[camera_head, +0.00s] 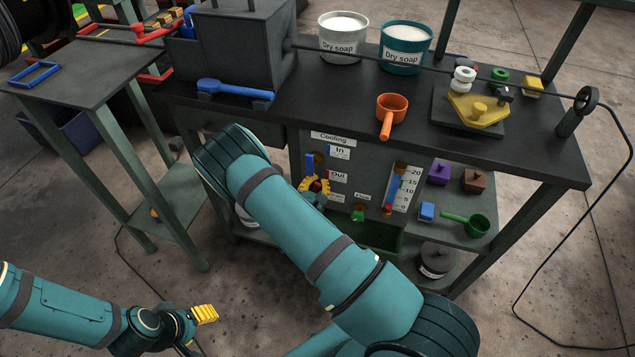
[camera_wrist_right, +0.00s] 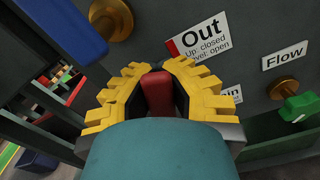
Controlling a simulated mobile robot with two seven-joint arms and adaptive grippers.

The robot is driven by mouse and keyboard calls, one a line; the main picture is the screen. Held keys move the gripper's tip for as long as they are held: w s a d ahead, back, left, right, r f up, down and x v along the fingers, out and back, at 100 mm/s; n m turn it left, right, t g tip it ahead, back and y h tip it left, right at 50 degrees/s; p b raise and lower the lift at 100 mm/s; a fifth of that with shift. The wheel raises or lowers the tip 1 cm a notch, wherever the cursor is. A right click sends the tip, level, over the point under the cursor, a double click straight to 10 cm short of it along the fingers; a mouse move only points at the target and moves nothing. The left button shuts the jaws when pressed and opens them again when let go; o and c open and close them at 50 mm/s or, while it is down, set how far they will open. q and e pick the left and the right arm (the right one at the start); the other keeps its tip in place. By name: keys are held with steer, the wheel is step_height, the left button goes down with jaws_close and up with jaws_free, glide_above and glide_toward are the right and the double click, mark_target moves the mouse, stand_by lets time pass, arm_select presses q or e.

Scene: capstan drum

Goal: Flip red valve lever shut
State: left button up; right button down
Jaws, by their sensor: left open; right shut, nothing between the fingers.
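The red valve lever (camera_wrist_right: 157,92) shows in the right wrist view, just beyond and framed by the yellow fingertips of my right gripper (camera_wrist_right: 152,70). A sign reading "Out, Up: closed, Level: open" (camera_wrist_right: 203,42) is beside it. In the head view my right gripper (camera_head: 314,186) is at the cooling panel, its fingers shut with nothing held. The red lever (camera_head: 324,175) is mostly hidden there; I cannot tell its exact angle or whether the fingers touch it. My left gripper (camera_head: 203,315) is open and empty, low at the left, away from the panel.
A blue lever (camera_wrist_right: 72,28) is left of the red one, and a green lever (camera_wrist_right: 298,107) is to the right. The panel (camera_head: 375,165) also has a gauge (camera_head: 402,187). The workbench top (camera_head: 345,95) overhangs it. Free floor lies around my left gripper.

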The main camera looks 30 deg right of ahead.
steer(key=shift+a, duration=0.1)
steer(key=shift+w+a+r+n+p, duration=0.15)
steer(key=shift+n+p, duration=0.15)
steer(key=shift+n, duration=0.2)
steer(key=shift+w+a+n+p, duration=0.15)
steer(key=shift+n+p, duration=0.15)
steer(key=shift+n, duration=0.2)
steer(key=shift+w+a+n+p, duration=0.1)
steer(key=shift+w+n+p, duration=0.05)
steer(key=shift+n, duration=0.45)
steer(key=shift+w+a+n+p, duration=0.1)
steer(key=shift+n+p, duration=0.05)
steer(key=shift+n, duration=0.45)
steer(key=c, duration=0.8)
jaws_free()
steer(key=v, duration=1.2)
steer(key=shift+s, duration=0.1)
